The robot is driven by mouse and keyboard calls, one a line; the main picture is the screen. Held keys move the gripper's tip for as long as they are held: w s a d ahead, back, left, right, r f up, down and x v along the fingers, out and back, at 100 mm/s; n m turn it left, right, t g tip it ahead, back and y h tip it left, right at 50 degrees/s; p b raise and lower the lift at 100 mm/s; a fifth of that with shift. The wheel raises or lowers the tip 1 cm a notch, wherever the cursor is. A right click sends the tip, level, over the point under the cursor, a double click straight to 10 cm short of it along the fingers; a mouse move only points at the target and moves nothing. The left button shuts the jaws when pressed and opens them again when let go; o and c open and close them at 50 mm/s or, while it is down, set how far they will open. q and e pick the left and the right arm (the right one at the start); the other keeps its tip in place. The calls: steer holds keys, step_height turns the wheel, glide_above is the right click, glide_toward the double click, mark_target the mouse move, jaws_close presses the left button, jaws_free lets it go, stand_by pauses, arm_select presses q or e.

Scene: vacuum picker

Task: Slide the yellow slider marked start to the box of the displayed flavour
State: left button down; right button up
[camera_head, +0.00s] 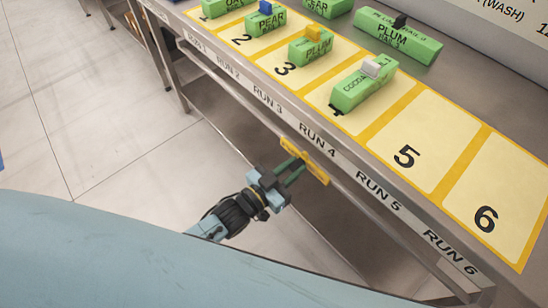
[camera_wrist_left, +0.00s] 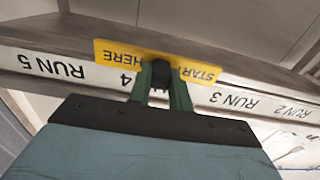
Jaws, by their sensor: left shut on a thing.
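The yellow slider (camera_head: 305,160) sits on the front rail of the counter at the RUN 4 label. In the left wrist view the slider (camera_wrist_left: 113,55) reads START HERE, upside down. My left gripper (camera_head: 297,164) is shut on the slider's middle part; its green fingers also show in the left wrist view (camera_wrist_left: 161,75). Green boxes stand on numbered yellow cells: a PEAR box (camera_head: 264,23) at 2, another PEAR box (camera_head: 310,48) at 3 and a COCOA box (camera_head: 363,88) at 4. A PLUM box (camera_head: 397,38) lies behind the cells. My right gripper is not in view.
The counter's front rail (camera_head: 263,97) carries RUN labels in a row. Cells 5 (camera_head: 408,150) and 6 (camera_head: 490,205) are bare. Another green box (camera_head: 222,6) stands at cell 1. A printed panel (camera_head: 495,25) stands at the back right, cut off by the frame.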

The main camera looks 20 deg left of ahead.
arm_select(q)
steer(key=shift+d, duration=0.15)
steer(key=shift+s, duration=0.1)
steer(key=c, duration=1.3)
jaws_free()
steer(key=shift+s+a, duration=0.15)
steer(key=shift+a, duration=0.05)
steer(key=p+v, duration=0.4)
steer(key=v, duration=0.9)
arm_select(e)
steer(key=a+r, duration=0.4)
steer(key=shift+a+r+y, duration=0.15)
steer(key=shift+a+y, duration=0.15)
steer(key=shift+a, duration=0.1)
